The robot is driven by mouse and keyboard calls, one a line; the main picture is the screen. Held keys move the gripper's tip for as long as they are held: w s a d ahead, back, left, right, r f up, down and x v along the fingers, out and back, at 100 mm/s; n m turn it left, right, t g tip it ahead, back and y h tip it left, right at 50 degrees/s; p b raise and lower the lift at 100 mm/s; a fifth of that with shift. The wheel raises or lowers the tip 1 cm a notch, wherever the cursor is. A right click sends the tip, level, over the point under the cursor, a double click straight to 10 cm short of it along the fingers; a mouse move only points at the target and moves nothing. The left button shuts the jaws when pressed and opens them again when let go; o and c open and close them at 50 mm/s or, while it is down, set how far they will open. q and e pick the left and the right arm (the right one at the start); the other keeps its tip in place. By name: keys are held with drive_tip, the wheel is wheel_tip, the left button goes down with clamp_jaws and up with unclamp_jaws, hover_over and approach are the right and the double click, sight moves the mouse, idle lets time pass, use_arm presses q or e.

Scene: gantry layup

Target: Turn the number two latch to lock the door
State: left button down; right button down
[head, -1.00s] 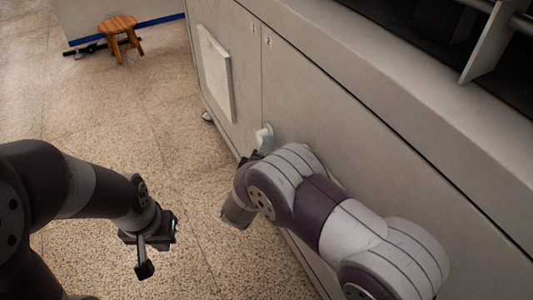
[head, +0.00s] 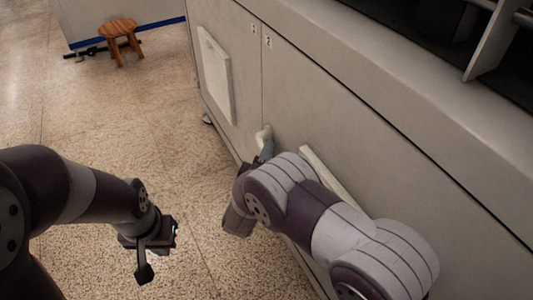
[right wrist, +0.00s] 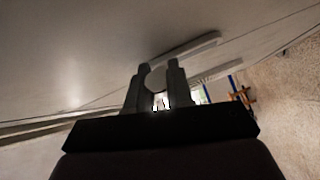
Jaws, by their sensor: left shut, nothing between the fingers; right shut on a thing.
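The white latch (head: 264,133) sticks out from the grey cabinet front near the seam between two doors, below the labels 1 and 2. My right gripper (head: 267,150) is at the latch, mostly hidden behind its own wrist in the head view. In the right wrist view its two fingers are shut on the pale, rounded latch (right wrist: 156,78), close to the cabinet face. My left gripper (head: 144,270) is shut and empty, low over the floor, well away from the cabinet.
A raised white panel (head: 215,75) is on the left door. Another pale raised panel (head: 326,174) shows partly behind my right arm. A wooden stool (head: 120,40) stands far off at the upper left. The speckled floor (head: 110,110) between is clear.

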drive_tip(key=shift+w+a+f+m+t+h+b, duration=0.15)
drive_tip(key=shift+f+m+t+h+b, duration=0.3)
drive_tip(key=shift+m+b, duration=0.35)
drive_tip(key=shift+w+d+f+m+t+h+b, duration=0.1)
drive_tip(key=shift+w+f+m+t+h+b, duration=0.1)
drive_tip(key=shift+f+m+t+h+b, duration=0.4)
drive_tip(key=shift+w+a+f+m+t+h+b, duration=0.1)
drive_tip(key=shift+w+f+m+t+h+b, duration=0.2)
drive_tip(key=shift+m+b, duration=0.65)
drive_tip(key=shift+s+r, duration=0.15)
drive_tip(key=c, duration=1.1)
unclamp_jaws()
